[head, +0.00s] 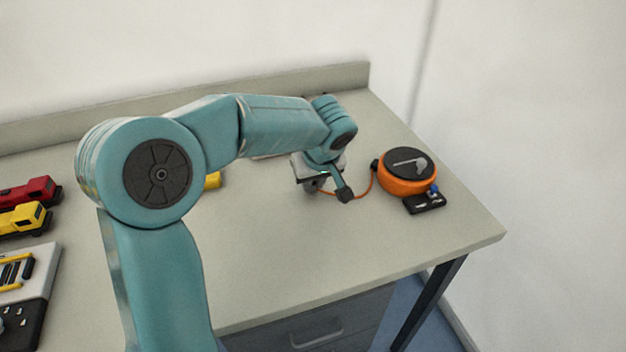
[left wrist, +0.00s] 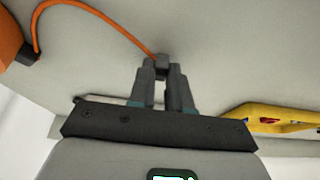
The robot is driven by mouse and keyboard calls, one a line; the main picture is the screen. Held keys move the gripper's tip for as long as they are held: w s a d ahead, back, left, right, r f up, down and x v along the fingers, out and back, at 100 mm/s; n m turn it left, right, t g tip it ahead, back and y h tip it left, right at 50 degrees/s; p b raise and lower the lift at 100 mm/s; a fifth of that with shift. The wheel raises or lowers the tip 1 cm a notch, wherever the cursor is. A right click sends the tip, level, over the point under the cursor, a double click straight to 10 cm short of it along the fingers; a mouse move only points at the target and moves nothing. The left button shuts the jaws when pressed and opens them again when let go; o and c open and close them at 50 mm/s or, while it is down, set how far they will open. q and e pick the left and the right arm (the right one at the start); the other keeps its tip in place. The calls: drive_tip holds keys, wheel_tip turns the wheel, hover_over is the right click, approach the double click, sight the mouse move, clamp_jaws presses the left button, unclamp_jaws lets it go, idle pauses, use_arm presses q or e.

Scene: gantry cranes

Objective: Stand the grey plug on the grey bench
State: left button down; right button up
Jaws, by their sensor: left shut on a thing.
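My left gripper (head: 314,187) is low over the grey bench (head: 420,235), right of the bench's middle. In the left wrist view, its two dark fingers (left wrist: 162,72) are shut on the small grey plug (left wrist: 162,62). An orange cord (left wrist: 100,18) runs from the plug to the orange cable reel (head: 407,185). In the head view my arm and gripper largely hide the plug. I cannot tell whether the plug touches the bench. My right gripper is not in view.
A small black device (head: 424,203) with a blue knob lies by the reel. A red toy vehicle (head: 30,192) and a yellow one (head: 25,220) stand at the left. A yellow item (left wrist: 285,118) lies near the gripper. The bench front right is clear.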

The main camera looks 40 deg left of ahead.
use_arm(q)
drive_tip(key=shift+f, duration=0.15)
drive_tip(key=c, duration=1.1)
unclamp_jaws()
drive_tip(key=shift+o, duration=0.2)
drive_tip(key=shift+r, duration=0.25)
drive_tip(key=p+v, duration=0.1)
drive_tip(key=v, duration=1)
drive_tip(key=shift+d+r, duration=0.2)
drive_tip(key=shift+r, duration=0.2)
